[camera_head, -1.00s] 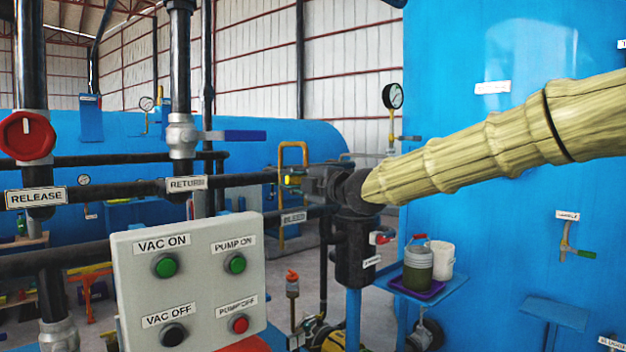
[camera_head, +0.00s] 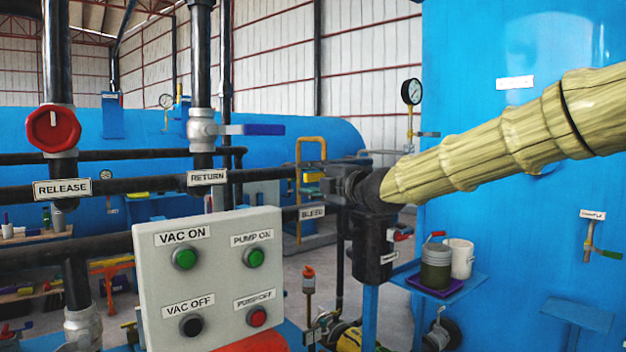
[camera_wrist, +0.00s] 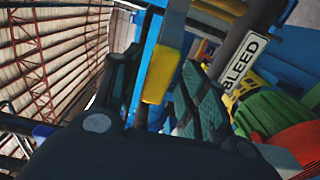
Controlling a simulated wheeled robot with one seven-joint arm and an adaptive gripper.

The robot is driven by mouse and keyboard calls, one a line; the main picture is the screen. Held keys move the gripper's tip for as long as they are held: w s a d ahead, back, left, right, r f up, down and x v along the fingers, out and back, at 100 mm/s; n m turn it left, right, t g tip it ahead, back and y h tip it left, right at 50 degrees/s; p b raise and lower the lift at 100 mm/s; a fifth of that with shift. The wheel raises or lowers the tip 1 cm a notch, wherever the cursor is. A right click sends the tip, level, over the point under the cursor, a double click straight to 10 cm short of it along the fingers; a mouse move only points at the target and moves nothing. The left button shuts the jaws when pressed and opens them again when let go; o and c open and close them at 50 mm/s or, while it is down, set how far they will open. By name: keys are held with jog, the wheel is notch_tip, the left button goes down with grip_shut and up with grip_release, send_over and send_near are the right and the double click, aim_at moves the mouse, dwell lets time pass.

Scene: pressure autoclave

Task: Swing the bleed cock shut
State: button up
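The bleed cock's yellow-tipped lever (camera_wrist: 163,75) stands between the two dark fingers of my gripper (camera_wrist: 158,82) in the wrist view. The fingers are apart, one on each side of it; I cannot tell whether either touches it. The white BLEED label (camera_wrist: 243,64) is just to the right. In the head view my gripper (camera_head: 328,182) is at the dark pipe, above and right of the BLEED label (camera_head: 311,212). A small yellow patch (camera_head: 312,174) shows at its left. The cock's body is mostly hidden there by my gripper.
A grey control box (camera_head: 212,280) with VAC and PUMP buttons stands in front, left of my gripper. The red RELEASE valve (camera_head: 53,130) and blue RETURN lever (camera_head: 250,130) are farther left. A blue shelf (camera_head: 470,288) with two containers is below my arm, beside the blue tank (camera_head: 520,200).

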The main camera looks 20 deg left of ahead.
jog(key=shift+d+r, duration=0.1)
jog(key=v, duration=1.1)
jog(key=shift+s+d, duration=0.25)
jog(key=shift+d, duration=0.05)
